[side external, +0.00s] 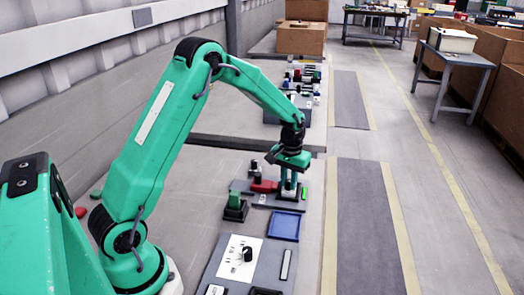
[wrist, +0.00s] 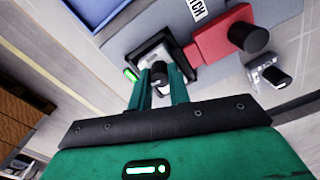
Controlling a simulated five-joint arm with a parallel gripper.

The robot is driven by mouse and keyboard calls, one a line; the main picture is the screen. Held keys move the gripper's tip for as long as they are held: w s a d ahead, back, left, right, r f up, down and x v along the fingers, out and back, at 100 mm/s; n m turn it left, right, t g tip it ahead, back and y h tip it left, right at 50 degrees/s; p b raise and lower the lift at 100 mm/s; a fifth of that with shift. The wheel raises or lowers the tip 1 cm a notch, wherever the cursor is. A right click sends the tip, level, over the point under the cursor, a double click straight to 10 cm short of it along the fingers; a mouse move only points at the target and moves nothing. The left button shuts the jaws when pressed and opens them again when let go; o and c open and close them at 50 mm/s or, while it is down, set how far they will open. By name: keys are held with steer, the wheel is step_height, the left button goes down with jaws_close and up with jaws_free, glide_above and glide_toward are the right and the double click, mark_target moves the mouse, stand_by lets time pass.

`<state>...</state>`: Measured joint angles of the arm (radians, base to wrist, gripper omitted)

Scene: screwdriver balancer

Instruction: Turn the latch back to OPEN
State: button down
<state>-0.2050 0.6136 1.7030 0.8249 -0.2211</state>
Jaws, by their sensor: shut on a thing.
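My gripper (wrist: 161,86) is shut on a small black-and-white latch knob (wrist: 160,72), which stands between its two green fingers. The knob rises from a pale plate in a dark frame (wrist: 152,48). A label ending in "TCH" (wrist: 206,8) lies near it on the grey panel. In the side view my gripper (side external: 288,185) points down over the panel. The fingers and hand hide much of the knob, and I cannot read which way the latch is turned.
A red block (wrist: 222,36) with a black cylinder (wrist: 249,37) sits beside the latch. A green light (wrist: 131,75) glows near it. A blue tray (side external: 285,226) lies close in front. A green-and-black stand (side external: 236,207) is at left, and a white dial plate (side external: 239,258) is nearer the camera.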

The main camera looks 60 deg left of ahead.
mark_target(289, 180)
steer(key=shift+n, duration=0.4)
stand_by(3.7)
steer(key=c, duration=1.3)
jaws_free()
steer(key=shift+r, duration=0.1)
steer(key=shift+r, duration=3.8)
